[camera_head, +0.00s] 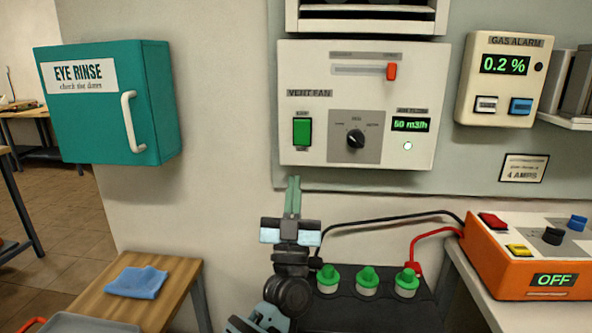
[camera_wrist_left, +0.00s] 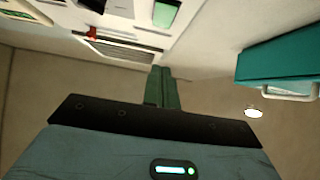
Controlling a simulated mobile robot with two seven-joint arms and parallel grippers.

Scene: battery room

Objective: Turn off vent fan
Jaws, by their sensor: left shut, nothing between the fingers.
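The vent fan panel (camera_head: 460,160) is not where my point for it lies best, so its white face (camera_head: 300,75) marks it on the wall in the head view. It carries a green rocker switch (camera_head: 302,132), a black knob (camera_head: 355,139), a red slider (camera_head: 391,71) at the right of its slot, and a display (camera_head: 411,125) reading 50 m3/h with a lit lamp below. My left gripper (camera_head: 293,183) is shut and empty, pointing up just below the green switch, apart from it. In the left wrist view the green switch (camera_wrist_left: 166,13) shows beyond the fingers (camera_wrist_left: 161,72). My right gripper is not visible.
A teal eye rinse box (camera_head: 110,100) hangs at left. A gas alarm (camera_head: 500,80) reads 0.2 % at right. Below are a battery with green caps (camera_head: 366,279), cables, and an orange charger (camera_head: 520,265) showing OFF. A blue cloth (camera_head: 136,282) lies on a wooden table.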

